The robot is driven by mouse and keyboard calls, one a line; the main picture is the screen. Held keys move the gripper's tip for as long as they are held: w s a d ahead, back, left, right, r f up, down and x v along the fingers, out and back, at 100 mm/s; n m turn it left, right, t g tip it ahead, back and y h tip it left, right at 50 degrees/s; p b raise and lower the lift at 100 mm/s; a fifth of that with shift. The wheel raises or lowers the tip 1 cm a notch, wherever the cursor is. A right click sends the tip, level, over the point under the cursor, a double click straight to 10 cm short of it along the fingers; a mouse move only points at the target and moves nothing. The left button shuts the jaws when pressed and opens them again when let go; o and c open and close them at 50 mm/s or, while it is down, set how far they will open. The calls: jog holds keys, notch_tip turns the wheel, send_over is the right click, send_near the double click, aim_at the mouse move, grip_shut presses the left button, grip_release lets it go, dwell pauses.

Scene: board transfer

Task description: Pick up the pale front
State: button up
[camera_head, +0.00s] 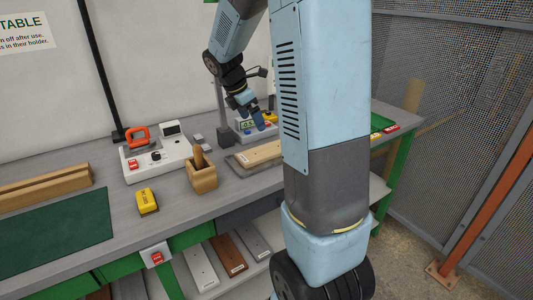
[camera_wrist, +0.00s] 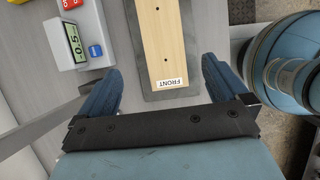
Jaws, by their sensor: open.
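The pale front (camera_head: 259,154) is a light wooden board lying flat on a grey pad (camera_head: 238,166) on the workbench, partly hidden by my arm in the head view. In the wrist view the pale front (camera_wrist: 165,38) runs up out of the picture, with two dark holes and a white "FRONT" label at its near end. The grey pad (camera_wrist: 190,92) shows around that end. My gripper (camera_wrist: 160,66) is open and empty, its blue fingers apart on either side of the board's labelled end. In the head view my gripper (camera_head: 256,118) hangs above the bench behind the board; the height gap is unclear.
A device with a "-0.5" display (camera_wrist: 73,42) stands left of the board in the wrist view. A wooden holder (camera_head: 202,175), soldering-type station (camera_head: 155,158) and yellow box (camera_head: 147,201) stand on the bench. White, brown and grey boards (camera_head: 228,254) lie on the shelf below. A mesh fence (camera_head: 450,110) stands right.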

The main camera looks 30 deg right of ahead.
send_over(266, 150)
jog(key=a, duration=0.2)
jog(key=f, duration=0.7)
jog(key=shift+a+f, duration=0.2)
jog(key=shift+f, duration=0.05)
jog(key=shift+x, duration=2.75)
jog(key=shift+s+a, duration=0.15)
jog(key=shift+c, duration=0.3)
jog(key=c, duration=1)
jog(key=shift+s+a+r, duration=0.1)
jog(key=shift+r, duration=0.85)
jog(key=shift+s+a+r, duration=0.1)
jog(key=shift+r, duration=0.85)
jog(key=shift+c, duration=0.2)
jog(key=s+a+r, duration=0.7)
jog(key=s+r, duration=0.2)
jog(key=s, duration=0.2)
jog(key=shift+s, duration=0.25)
